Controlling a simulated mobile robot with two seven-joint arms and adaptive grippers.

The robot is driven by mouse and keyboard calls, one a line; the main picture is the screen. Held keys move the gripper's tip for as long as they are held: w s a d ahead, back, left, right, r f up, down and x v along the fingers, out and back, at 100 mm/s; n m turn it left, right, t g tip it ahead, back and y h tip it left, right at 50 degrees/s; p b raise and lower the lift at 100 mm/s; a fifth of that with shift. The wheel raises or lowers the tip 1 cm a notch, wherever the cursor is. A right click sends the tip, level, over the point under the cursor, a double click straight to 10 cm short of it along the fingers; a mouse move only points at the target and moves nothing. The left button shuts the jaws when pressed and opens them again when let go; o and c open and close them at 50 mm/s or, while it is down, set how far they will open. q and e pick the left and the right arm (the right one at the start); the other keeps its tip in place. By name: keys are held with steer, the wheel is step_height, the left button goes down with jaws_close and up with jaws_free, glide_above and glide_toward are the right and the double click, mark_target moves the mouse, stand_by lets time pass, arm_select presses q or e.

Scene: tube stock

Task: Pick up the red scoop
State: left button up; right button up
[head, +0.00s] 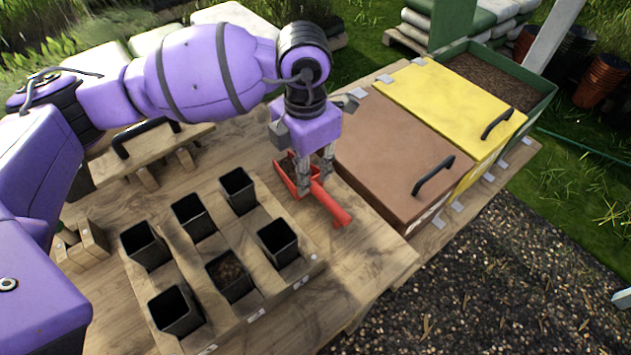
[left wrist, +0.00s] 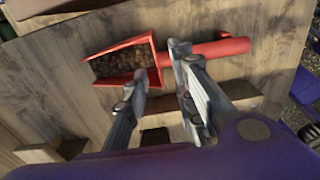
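The red scoop (head: 342,217) is near the bench's right part in the head view, its handle pointing to the lower right. In the left wrist view the scoop (left wrist: 215,49) has brown, crumbly material in its pan, and its handle runs to the right. My left gripper (head: 316,178) is down at the scoop, where pan and handle meet. Its two fingers (left wrist: 161,62) are apart, one on each side of the scoop's neck. Whether they touch it, I cannot tell. My right gripper is not in view.
A wooden rack with several black pots (head: 278,241) stands left of the scoop; one pot (head: 229,275) holds soil. A brown-lidded bin (head: 390,150) and a yellow-lidded bin (head: 450,95) stand to the right, then a green soil-filled box (head: 540,108). Bare bench (head: 375,255) lies in front.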

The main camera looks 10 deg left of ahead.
mark_target(311, 187)
arm_select(q)
steer(key=shift+f, duration=2.3)
steer(key=shift+w, duration=0.1)
jaws_close()
